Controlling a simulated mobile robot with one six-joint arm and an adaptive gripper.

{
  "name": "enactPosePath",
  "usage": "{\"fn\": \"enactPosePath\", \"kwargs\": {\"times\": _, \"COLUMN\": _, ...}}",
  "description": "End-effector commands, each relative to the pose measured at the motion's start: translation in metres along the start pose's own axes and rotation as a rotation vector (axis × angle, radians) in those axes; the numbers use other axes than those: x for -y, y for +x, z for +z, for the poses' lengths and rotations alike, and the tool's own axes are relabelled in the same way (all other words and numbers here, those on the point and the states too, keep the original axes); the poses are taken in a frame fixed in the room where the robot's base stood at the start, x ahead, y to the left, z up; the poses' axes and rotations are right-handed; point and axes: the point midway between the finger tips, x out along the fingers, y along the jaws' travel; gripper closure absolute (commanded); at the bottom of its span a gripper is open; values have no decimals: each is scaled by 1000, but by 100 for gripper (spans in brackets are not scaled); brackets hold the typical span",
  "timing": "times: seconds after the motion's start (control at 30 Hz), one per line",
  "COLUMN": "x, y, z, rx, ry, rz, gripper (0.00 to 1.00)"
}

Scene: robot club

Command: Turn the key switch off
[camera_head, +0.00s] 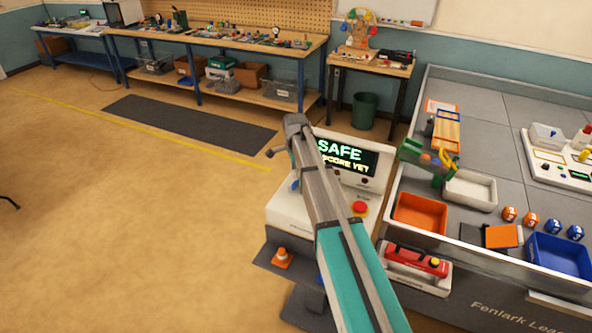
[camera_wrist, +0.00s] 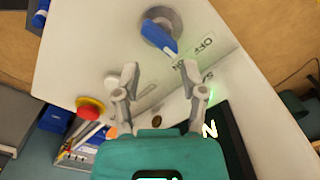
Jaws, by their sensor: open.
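The key switch has a blue handle (camera_wrist: 161,37) on a round grey base, set in the white console panel (camera_wrist: 95,45). Its handle slants toward the lower right in the wrist view. An "OFF" label is printed to its right, and other lettering below that is partly covered by a finger. My gripper (camera_wrist: 161,70) is open and empty, with its two fingers spread below the handle in the wrist view, apart from it. In the head view the console (camera_head: 285,208) stands behind my arm, which hides much of it, and a small blue part (camera_head: 295,186) shows beside the arm.
A red button (camera_head: 360,208) is on the console; it also shows in the wrist view (camera_wrist: 91,108). A lit screen (camera_head: 350,158) reads "SAFE". The game table with an orange tray (camera_head: 420,212) stands at the right. Open floor (camera_head: 130,220) lies at the left.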

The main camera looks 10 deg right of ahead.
Motion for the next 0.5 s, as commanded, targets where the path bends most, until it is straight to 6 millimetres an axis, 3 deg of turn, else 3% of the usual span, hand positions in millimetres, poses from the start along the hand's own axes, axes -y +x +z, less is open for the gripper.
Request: {"fn": "enactPosePath", "kwargs": {"times": 0.5, "x": 0, "y": -49, "z": 0, "rx": 0, "ry": 0, "rz": 0, "gripper": 46}}
